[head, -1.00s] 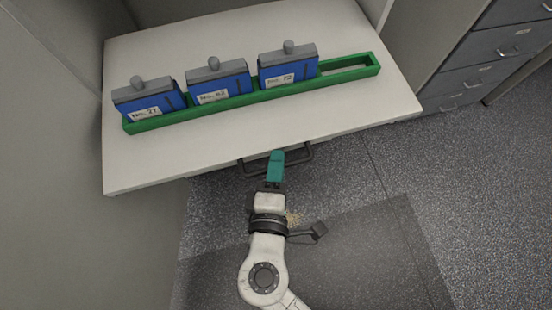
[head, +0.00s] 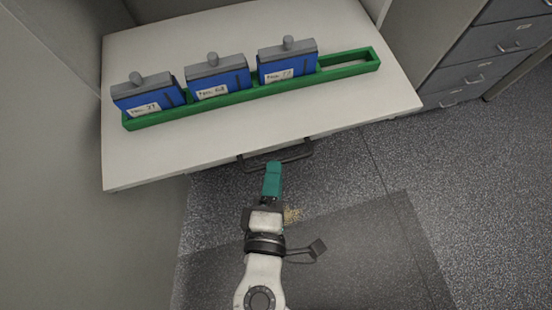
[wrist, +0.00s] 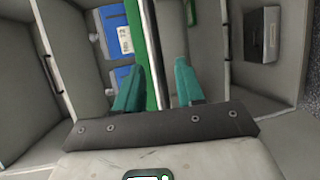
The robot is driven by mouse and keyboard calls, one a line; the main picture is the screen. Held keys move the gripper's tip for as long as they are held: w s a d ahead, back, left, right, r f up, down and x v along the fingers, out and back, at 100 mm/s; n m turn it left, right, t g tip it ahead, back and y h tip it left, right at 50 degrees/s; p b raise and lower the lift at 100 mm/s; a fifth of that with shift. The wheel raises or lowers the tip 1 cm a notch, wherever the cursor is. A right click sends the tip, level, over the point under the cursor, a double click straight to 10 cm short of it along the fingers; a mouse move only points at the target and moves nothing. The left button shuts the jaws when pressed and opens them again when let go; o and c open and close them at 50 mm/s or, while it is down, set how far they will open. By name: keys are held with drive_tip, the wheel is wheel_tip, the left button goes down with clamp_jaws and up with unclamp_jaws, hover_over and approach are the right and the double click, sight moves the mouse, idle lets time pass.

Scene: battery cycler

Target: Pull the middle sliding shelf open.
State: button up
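A white shelf (head: 330,115) bears a green rack (head: 348,71) with three blue modules. A dark bar handle (head: 298,156) sticks out below the shelf's front edge; I cannot tell whether it belongs to this shelf or one beneath. My gripper (head: 273,165) has teal fingers, and their tips overlap the handle's near side in the head view. In the wrist view the fingers (wrist: 158,90) stand apart, with a pale edge strip (wrist: 150,40) seen beyond the gap. I cannot make out the handle between them, and the gripper holds nothing visible.
The three blue modules (head: 149,98), (head: 221,84), (head: 287,66) stand upright in the rack; its right end is empty. A grey drawer cabinet (head: 480,60) stands at the right. A grey wall panel (head: 60,150) bounds the left. Speckled floor (head: 450,200) is clear at the lower right.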

drive_tip(key=v, duration=0.7)
idle(0.4)
